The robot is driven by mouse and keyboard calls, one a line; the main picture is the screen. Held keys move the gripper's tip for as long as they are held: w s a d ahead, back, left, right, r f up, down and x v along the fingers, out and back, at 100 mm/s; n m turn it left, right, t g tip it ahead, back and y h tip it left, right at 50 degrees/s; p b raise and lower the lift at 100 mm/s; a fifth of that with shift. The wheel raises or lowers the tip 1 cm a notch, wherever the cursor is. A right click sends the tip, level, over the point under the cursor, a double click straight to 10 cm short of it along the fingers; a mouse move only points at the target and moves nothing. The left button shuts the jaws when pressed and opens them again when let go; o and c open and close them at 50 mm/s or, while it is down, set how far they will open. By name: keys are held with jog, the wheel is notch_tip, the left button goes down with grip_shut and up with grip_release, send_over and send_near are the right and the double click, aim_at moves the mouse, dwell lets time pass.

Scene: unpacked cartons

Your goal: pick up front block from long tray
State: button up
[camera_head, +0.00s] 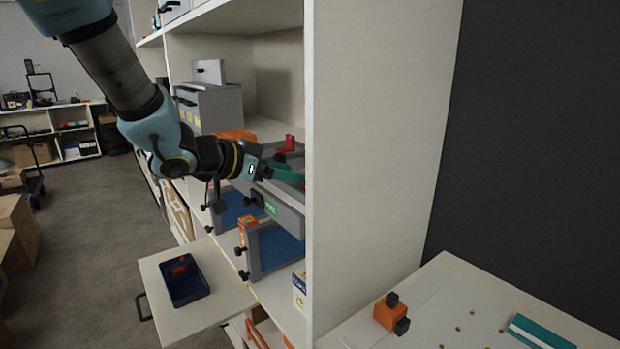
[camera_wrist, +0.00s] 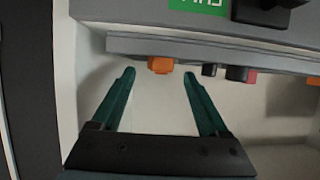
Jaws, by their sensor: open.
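My gripper (camera_wrist: 159,74) is open, with two teal fingers apart and nothing between them. In the head view its teal finger (camera_head: 287,175) reaches into the shelf. In the wrist view a grey tray-like body (camera_wrist: 205,50) with a green label lies just beyond the fingertips. An orange block (camera_wrist: 160,65) shows at its edge, between the fingertip directions and seemingly clear of them. A small black piece (camera_wrist: 209,70) and a dark piece with a red end (camera_wrist: 249,76) show to its right. In the head view a red block (camera_head: 291,143) stands on the shelf behind my gripper. Block undersides are hidden.
The white shelf side wall (camera_head: 370,130) stands close right of my gripper. A pull-out board (camera_head: 220,297) carries a dark blue tray (camera_head: 187,299) with a red item.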

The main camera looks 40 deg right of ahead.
jog(key=shift+f+p+x, duration=0.2)
jog(key=shift+p+x, duration=0.45)
jog(key=shift+x, duration=1.7)
jog(key=shift+w+a, duration=0.1)
jog(key=shift+c, duration=0.4)
grip_shut()
